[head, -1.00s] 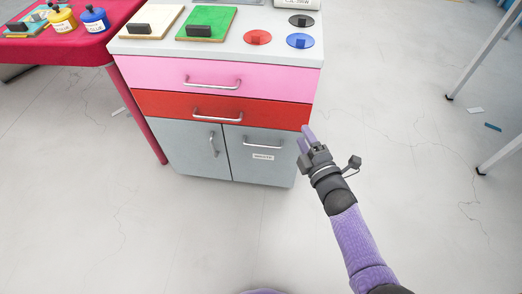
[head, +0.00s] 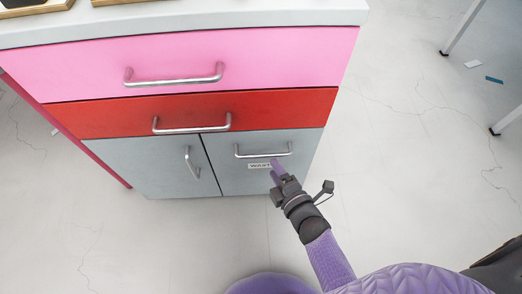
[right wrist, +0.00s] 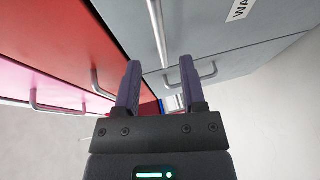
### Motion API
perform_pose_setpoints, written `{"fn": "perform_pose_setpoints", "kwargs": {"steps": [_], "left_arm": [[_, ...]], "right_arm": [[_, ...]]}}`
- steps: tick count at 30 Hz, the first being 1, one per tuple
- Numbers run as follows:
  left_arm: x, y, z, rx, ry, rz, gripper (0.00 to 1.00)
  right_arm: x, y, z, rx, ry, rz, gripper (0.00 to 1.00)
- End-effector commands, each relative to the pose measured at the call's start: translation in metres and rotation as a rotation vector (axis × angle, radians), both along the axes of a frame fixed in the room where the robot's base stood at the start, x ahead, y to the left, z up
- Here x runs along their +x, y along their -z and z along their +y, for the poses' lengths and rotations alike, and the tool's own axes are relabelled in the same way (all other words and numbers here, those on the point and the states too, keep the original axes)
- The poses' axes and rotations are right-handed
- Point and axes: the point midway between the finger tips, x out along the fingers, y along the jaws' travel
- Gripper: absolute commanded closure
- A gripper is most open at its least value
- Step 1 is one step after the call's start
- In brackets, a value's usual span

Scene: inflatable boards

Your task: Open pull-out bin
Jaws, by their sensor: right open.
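The pull-out bin front (head: 235,178) is a grey panel at the lower right of the cabinet, flush and closed. It has a horizontal metal bar handle (head: 263,154), and a white label (head: 257,166) below it, partly hidden by my right gripper. My right gripper (head: 276,168) is open and empty, in front of the panel just below the handle's right part. In the right wrist view the bin handle (right wrist: 157,32) runs at the top, ahead of the two open purple fingers (right wrist: 160,78) and apart from them. My left gripper is not in view.
Left of the bin is a grey door (head: 155,180) with a vertical handle (head: 192,162). Above are a red drawer (head: 100,118) and a pink drawer (head: 280,58), both closed with bar handles. The floor (head: 410,150) to the right is mostly clear; table legs stand farther right.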

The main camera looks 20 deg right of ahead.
Motion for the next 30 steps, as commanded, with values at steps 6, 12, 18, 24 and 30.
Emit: {"fn": "perform_pose_setpoints", "kwargs": {"steps": [6, 12, 18, 24, 30], "left_arm": [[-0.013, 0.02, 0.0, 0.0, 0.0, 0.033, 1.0], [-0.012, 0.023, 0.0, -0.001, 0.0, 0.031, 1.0], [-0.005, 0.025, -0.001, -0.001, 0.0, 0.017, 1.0], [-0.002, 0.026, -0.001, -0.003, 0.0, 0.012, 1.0], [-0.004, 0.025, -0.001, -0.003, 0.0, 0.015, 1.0]], "right_arm": [[0.045, 0.014, 0.005, 0.001, 0.0, 0.003, 0.47], [0.059, 0.012, 0.007, 0.0, 0.0, 0.001, 0.47], [0.059, 0.011, 0.007, 0.0, 0.0, 0.001, 0.52], [0.059, 0.011, 0.007, 0.001, 0.0, 0.001, 0.94], [0.059, 0.011, 0.007, 0.001, 0.0, 0.001, 1.0]]}}
